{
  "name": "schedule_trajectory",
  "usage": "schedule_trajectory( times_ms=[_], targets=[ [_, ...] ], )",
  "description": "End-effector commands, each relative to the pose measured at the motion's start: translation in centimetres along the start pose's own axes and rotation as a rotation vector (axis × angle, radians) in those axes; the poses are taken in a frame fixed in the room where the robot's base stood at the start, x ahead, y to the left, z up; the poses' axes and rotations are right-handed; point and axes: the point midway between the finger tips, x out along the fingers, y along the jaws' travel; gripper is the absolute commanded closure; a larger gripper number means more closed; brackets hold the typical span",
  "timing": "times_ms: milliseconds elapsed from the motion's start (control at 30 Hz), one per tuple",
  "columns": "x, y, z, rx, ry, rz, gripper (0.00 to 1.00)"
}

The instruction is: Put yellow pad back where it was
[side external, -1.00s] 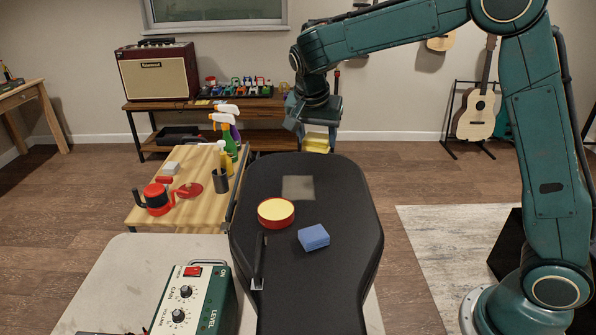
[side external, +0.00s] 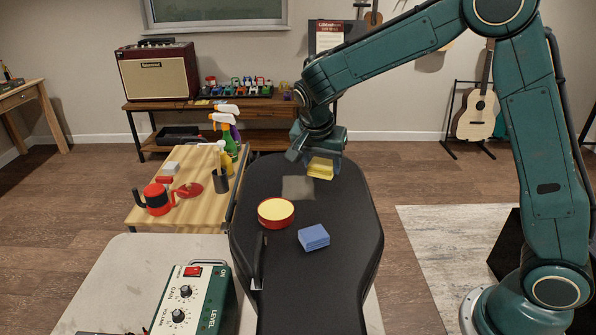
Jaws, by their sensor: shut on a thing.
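The yellow pad (side external: 320,168) is held in my gripper (side external: 318,157), over the far end of the black guitar case (side external: 300,270). Whether the pad touches the case or hangs just above it I cannot tell. My gripper is shut on the pad, and its fingers are partly hidden by the wrist. A grey square patch (side external: 298,187) lies on the case just nearer and to the left of the pad. A round red tin with a pale yellow top (side external: 276,212) and a blue pad (side external: 313,237) rest on the case nearer the camera.
A wooden side table (side external: 150,215) at left holds a red-and-black pot (side external: 157,199), a dark cup (side external: 220,181) and spray bottles (side external: 228,140). A green control box (side external: 195,300) stands at the front left. A black bar (side external: 259,262) lies along the case's left side.

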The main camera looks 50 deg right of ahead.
Motion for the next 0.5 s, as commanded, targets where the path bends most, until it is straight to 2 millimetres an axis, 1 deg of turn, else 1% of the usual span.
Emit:
schedule_trajectory(
  times_ms=[33, 100, 300, 400, 500],
  targets=[
    [1.0, 0.1, 0.4, -0.002, -0.001, 0.004, 0.72],
    [2.3, 0.1, 0.9, -0.002, -0.002, 0.005, 0.72],
    [5.5, 0.1, 2.3, -0.001, -0.001, 0.004, 0.72],
    [6.6, 0.1, 2.7, 0.000, -0.001, 0.002, 0.72],
    [7.2, 0.0, 2.9, 0.001, 0.000, 0.001, 0.72]
  ],
)
